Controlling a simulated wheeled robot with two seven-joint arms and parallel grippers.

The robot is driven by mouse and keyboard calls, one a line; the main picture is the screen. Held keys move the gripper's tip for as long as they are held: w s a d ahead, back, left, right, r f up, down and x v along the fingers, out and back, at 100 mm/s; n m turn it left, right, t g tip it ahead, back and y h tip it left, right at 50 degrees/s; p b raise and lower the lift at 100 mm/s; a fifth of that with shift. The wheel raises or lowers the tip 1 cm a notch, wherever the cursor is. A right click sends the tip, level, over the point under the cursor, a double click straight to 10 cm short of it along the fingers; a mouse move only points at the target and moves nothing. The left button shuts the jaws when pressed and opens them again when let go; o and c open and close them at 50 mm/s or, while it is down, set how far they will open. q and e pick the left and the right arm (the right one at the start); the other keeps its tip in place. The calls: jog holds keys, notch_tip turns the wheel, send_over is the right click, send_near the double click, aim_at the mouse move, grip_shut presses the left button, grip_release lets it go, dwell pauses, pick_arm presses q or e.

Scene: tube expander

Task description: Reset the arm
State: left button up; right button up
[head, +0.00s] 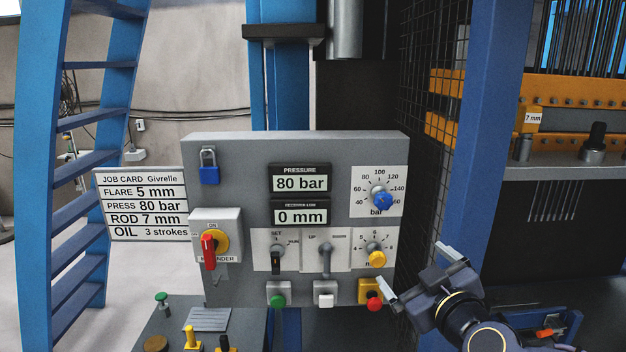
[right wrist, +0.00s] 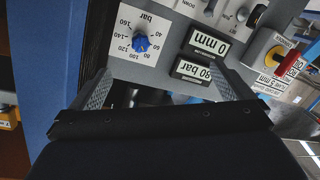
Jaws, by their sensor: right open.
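My right gripper (head: 417,275) is open and empty in front of the lower right corner of the grey control panel (head: 235,150). I cannot see it touching anything. In the right wrist view its spread jaws (right wrist: 165,85) face the panel, which appears turned around, with nothing between them. The blue pressure knob (head: 382,201) and yellow knob (head: 377,259) sit on the panel's right side. The pressure display (head: 299,183) reads 80 bar and the lower display (head: 300,216) reads 0 mm. My left gripper is not in view.
The red-handled switch (head: 208,252) and blue padlock (head: 209,174) are on the panel's left. Green (head: 278,300), white (head: 325,299) and red (head: 374,304) buttons line its bottom. A blue post (head: 495,120) and black mesh (head: 430,90) stand right. A job card (head: 140,204) hangs left.

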jog(key=s+d+f+m+g, duration=0.1)
jog(key=s+f+m+g, duration=0.3)
jog(key=s+f, duration=0.4)
jog(key=s+d+f+m+g+y, duration=0.1)
jog(key=s+f+m+g, duration=0.3)
jog(key=s, duration=1.3)
notch_tip(320, 180, down, 5)
jog(key=d+g, duration=0.1)
jog(key=g, duration=0.1)
jog(key=shift+s+r+m+g, duration=0.15)
jog(key=shift+m+g, duration=0.15)
jog(key=shift+m, duration=0.1)
